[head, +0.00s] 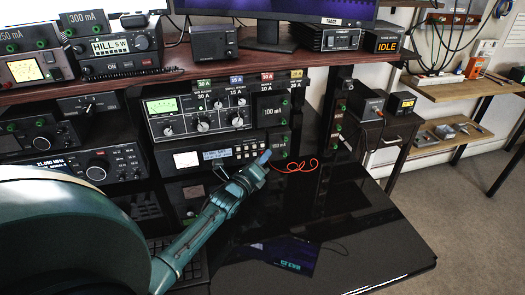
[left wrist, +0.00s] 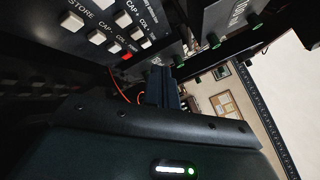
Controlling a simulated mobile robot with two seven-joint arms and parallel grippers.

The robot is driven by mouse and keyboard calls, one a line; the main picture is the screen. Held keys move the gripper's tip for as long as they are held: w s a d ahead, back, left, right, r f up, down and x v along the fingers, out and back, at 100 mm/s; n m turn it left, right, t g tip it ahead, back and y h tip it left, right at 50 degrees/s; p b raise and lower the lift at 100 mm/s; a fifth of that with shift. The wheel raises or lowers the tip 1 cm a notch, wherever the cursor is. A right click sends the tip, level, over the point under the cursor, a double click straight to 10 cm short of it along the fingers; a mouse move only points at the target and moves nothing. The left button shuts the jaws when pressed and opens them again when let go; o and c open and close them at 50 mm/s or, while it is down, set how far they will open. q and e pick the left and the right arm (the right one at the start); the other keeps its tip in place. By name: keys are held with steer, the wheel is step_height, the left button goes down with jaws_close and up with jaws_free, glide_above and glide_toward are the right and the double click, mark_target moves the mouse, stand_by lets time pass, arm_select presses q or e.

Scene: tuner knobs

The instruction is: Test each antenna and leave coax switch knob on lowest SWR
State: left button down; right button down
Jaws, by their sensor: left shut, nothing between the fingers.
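My left gripper (head: 262,160) is shut and empty, at the right end of the lower tuner unit's front. In the left wrist view its dark fingers (left wrist: 162,88) are together, close to a panel with white buttons and one red one. The lower tuner unit (head: 188,160) has a meter, a lit blue display and several small buttons. Above it, a larger tuner (head: 218,118) has a green-lit meter and several knobs. A small dark box with one lever-like knob (head: 90,108) sits at left; I cannot tell whether it is the coax switch. My right gripper is not in view.
A thin red cable (head: 298,166) curls beside the fingers. The glossy black desk (head: 340,240) is mostly clear at right. A shelf (head: 230,68) with radios, a meter box and a monitor overhangs the tuners. A side table with boxes stands further right.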

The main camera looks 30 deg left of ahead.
arm_select(q)
steer(key=shift+w+a, duration=0.4)
steer(key=shift+a, duration=0.05)
stand_by(1.8)
steer(key=shift+w+a+b, duration=0.3)
steer(key=shift+a+b, duration=0.05)
steer(key=shift+w+a, duration=0.2)
steer(key=shift+a, duration=0.05)
stand_by(0.7)
steer(key=shift+r, duration=0.1)
steer(key=shift+s+d+p, duration=0.3)
steer(key=shift+s+d, duration=0.2)
steer(key=shift+d, duration=0.1)
